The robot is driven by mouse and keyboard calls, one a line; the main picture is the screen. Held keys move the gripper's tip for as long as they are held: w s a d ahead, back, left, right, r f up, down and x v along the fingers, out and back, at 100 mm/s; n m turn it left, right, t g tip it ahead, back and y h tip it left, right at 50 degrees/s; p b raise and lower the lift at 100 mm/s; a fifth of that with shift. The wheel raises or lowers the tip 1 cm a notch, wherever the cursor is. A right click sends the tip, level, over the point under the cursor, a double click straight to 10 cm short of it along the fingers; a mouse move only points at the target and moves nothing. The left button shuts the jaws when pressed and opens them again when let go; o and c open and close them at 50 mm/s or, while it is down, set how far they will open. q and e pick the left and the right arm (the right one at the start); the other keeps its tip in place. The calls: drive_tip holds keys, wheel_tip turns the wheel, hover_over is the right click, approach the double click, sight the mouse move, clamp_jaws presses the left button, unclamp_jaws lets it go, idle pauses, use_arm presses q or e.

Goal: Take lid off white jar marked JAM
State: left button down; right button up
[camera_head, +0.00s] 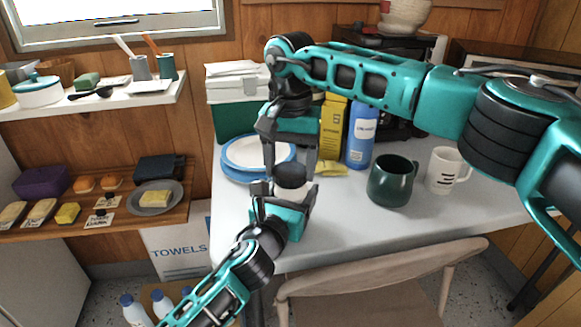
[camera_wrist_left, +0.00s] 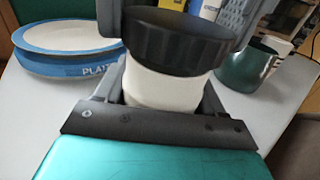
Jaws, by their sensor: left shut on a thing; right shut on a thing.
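The white jar (camera_wrist_left: 160,92) stands upright with a ribbed black lid (camera_wrist_left: 178,42) on top; I see no clear gap between them. In the head view the lid (camera_head: 291,174) shows between the fingers of my right gripper (camera_head: 289,168), which reaches down from above and is shut on it. My left gripper (camera_head: 287,194) comes from the front and is shut on the jar's body, one finger on each side. Most of the jar is hidden in the head view by the grippers. No JAM marking shows on the visible part.
Blue-rimmed plates (camera_head: 240,160) are stacked close left of the jar. Behind stand a yellow box (camera_head: 331,125) and a blue bottle (camera_head: 360,135). A dark green mug (camera_head: 391,182) and a white mug (camera_head: 446,172) are to the right. A chair (camera_head: 380,280) stands at the front edge.

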sight(291, 170)
drive_tip(key=shift+r, duration=0.3)
drive_tip(key=shift+r, duration=2)
use_arm(q)
unclamp_jaws()
